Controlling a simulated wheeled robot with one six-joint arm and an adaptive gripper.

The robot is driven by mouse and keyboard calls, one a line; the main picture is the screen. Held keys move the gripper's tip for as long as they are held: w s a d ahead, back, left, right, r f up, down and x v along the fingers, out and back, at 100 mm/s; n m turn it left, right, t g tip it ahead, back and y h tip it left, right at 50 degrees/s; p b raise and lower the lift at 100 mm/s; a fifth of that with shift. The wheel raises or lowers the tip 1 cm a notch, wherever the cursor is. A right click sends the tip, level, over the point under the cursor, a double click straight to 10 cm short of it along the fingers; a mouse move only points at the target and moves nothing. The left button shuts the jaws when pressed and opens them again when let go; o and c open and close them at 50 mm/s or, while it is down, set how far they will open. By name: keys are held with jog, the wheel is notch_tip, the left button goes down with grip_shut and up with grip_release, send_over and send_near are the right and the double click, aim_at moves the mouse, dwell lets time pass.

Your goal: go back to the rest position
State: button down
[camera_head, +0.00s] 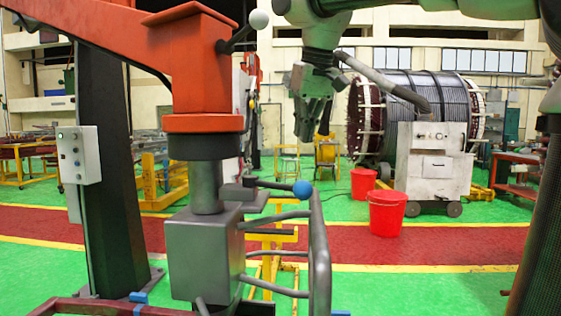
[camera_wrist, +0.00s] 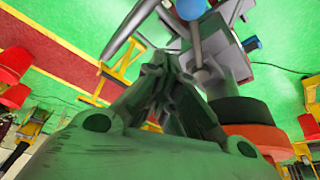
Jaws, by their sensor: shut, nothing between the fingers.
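My gripper (camera_head: 312,118) hangs from my arm near the top middle of the head view, in the air and apart from the machine to its left. In the wrist view my gripper (camera_wrist: 165,62) shows as green fingers that come together at their tips. It is shut and empty. The machine has an orange arm (camera_head: 205,80) with a grey box head (camera_head: 203,255) and bent grey handle bars (camera_head: 319,250). A blue ball knob (camera_head: 302,188) tops one lever; it also shows in the wrist view (camera_wrist: 190,9), beyond my fingertips.
A dark column (camera_head: 108,215) with a grey control box (camera_head: 78,155) stands at left. Two red buckets (camera_head: 387,213) and a wheeled white cabinet (camera_head: 432,165) stand before a large wound stator (camera_head: 395,95).

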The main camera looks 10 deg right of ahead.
jog(key=s+d+f+m, duration=0.1)
jog(key=s+d+f, duration=0.7)
jog(key=f, duration=0.4)
jog(key=s+d+f+m, duration=0.1)
jog(key=s+d+f, duration=0.8)
jog(key=s+f, duration=0.2)
jog(key=shift+s+f+h, duration=0.3)
jog(key=shift+f+h, duration=0.1)
jog(key=shift+f, duration=0.05)
dwell(0.6)
